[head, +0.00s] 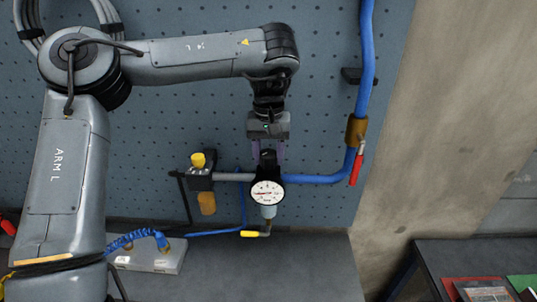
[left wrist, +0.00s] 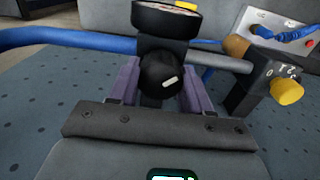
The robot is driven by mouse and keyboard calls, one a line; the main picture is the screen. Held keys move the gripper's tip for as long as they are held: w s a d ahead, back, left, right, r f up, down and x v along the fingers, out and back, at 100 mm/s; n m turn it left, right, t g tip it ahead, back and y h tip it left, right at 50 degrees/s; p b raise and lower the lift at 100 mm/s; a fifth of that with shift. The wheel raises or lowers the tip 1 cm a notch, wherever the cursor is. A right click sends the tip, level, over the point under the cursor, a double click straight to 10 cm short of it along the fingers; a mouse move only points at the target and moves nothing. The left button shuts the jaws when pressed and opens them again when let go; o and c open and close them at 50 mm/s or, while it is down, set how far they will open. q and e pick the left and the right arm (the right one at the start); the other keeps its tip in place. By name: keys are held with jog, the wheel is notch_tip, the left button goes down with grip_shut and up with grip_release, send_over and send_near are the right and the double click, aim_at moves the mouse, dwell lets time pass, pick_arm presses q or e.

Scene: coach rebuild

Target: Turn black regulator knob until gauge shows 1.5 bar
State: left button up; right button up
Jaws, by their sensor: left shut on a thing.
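The black regulator knob (head: 268,157) sits on top of the regulator, just above the round white-faced gauge (head: 267,192). A reddish needle shows on the gauge, but its reading is too small to tell. My left gripper (head: 268,152) reaches down from above, with its purple fingers on either side of the knob. In the left wrist view the knob (left wrist: 163,74) has a pale mark on its end and sits between the fingers of the shut left gripper (left wrist: 158,82). There the gauge (left wrist: 166,18) is seen nearly edge-on, its face mostly hidden. My right gripper is not in view.
A blue pipe (head: 318,179) runs right from the regulator and up past a red-handled valve (head: 356,168). A yellow-knobbed unit (head: 199,170) stands to the left. A yellow-handled tap (head: 251,234) hangs below. The grey bench (head: 300,270) is clear at the front.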

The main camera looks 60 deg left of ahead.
aim_at(269, 152)
pick_arm(q)
jog(key=shift+r, duration=0.1)
jog(key=o, duration=1.1)
jog(key=shift+c, duration=0.2)
notch_tip(269, 152, up, 9)
jog(key=p, duration=0.3)
jog(key=shift+r, duration=0.1)
jog(key=shift+r+p, duration=0.75)
jog(key=shift+p, duration=0.05)
